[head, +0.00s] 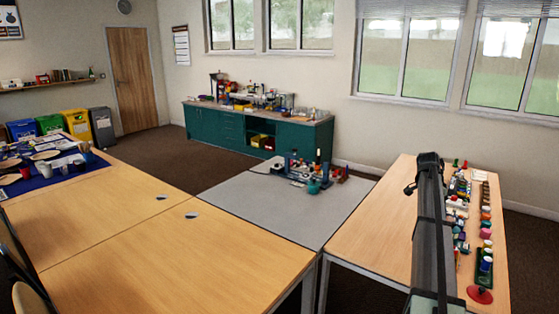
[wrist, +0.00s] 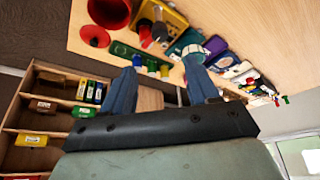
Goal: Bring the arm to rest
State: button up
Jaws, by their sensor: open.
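My gripper (wrist: 161,72) shows in the wrist view with its two blue fingers apart. No object is seen held between them; a patch of wood and small items show beyond the gap. My dark arm (head: 428,220) stands upright in front of the right-hand table in the head view and hides part of it. I cannot make out the fingers in the head view.
The right-hand wooden table (head: 375,215) holds rows of small coloured items along its right side. A red round thing (head: 480,294) lies near its front, also in the wrist view (wrist: 95,35). A wooden shelf unit (wrist: 38,85) holds small boxes. A grey table (head: 290,215) stands left, its front part clear.

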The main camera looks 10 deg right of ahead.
jog(key=s+a+f+n+y, duration=0.1)
jog(key=s+a+f+n, duration=0.4)
jog(key=a+f, duration=0.6)
jog(key=s+a+f+n+y, duration=0.2)
jog(key=s+a+f+n, duration=0.2)
jog(key=s+a+f, duration=0.75)
jog(key=s+a+f+n+y, duration=0.15)
jog(key=a+f+n, duration=0.25)
jog(key=a+f, duration=0.75)
jog(key=s+a+f+n+g, duration=0.1)
jog(key=s+a+f+g, duration=0.1)
jog(key=s+a+f, duration=0.4)
jog(key=s+a+f+n+g, duration=0.2)
jog(key=s+a+f, duration=0.5)
jog(key=s, duration=1)
jog(key=s+a+f+n+g, duration=0.2)
jog(key=s+a+f, duration=0.5)
jog(key=s+f, duration=0.2)
jog(key=s, duration=0.2)
jog(key=shift+s+g, duration=0.35)
jog(key=shift+g, duration=0.05)
